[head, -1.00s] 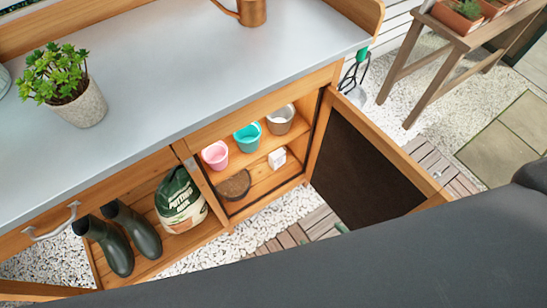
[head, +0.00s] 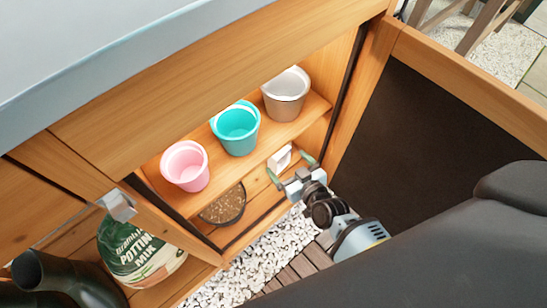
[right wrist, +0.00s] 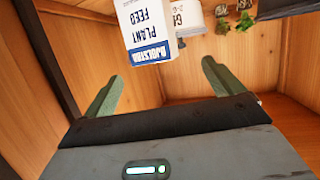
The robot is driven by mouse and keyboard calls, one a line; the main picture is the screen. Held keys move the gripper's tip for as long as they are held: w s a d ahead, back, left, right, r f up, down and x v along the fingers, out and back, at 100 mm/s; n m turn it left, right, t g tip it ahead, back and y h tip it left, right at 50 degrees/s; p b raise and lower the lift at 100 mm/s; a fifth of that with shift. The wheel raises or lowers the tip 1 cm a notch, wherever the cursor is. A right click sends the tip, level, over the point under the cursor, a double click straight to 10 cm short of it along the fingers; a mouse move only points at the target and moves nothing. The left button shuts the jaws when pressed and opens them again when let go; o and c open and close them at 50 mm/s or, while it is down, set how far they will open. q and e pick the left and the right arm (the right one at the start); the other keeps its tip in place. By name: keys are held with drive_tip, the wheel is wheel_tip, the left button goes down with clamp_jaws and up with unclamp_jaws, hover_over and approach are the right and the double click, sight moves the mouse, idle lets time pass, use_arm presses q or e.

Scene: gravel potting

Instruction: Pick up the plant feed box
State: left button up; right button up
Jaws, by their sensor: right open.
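The plant feed box (head: 281,157) is small and white and stands on the lower shelf of the open cabinet, partly hidden in the head view. In the right wrist view the plant feed box (right wrist: 147,30) shows its blue lettering, upside down, beyond the fingertips. My right gripper (head: 290,169) is open at the cabinet opening, its green fingers (right wrist: 160,85) pointing at the box from the front. Nothing is between the fingers near their base. I cannot tell whether the fingertips touch the box. My left gripper is not in view.
Pink (head: 185,166), teal (head: 236,130) and grey (head: 286,95) pots stand on the shelf above. A round tray of brown material (head: 224,205) is left of the box. The open door (head: 430,130) stands at right. A white container (right wrist: 186,16) is beside the box.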

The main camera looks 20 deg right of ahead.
sight(283, 160)
wheel_tip(283, 160, down, 3)
drive_tip(key=shift+s+r+b, duration=0.1)
drive_tip(key=shift+s+b, duration=0.05)
drive_tip(key=shift+b, duration=0.55)
drive_tip(key=shift+b+x, duration=0.65)
drive_tip(key=shift+x, duration=0.5)
drive_tip(key=shift+f, duration=0.2)
drive_tip(key=b+x, duration=0.2)
drive_tip(key=x, duration=0.1)
drive_tip(key=b+x, duration=0.1)
drive_tip(key=shift+w+d+f, duration=0.15)
drive_tip(key=shift+w+d, duration=0.05)
drive_tip(key=shift+d, duration=0.15)
drive_tip(key=shift+w+f+b, duration=0.15)
drive_tip(key=shift+w+b, duration=0.35)
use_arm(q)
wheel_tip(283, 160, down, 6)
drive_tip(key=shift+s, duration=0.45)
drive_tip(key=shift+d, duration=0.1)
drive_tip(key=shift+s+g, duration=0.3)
use_arm(e)
drive_tip(key=c, duration=1.2)
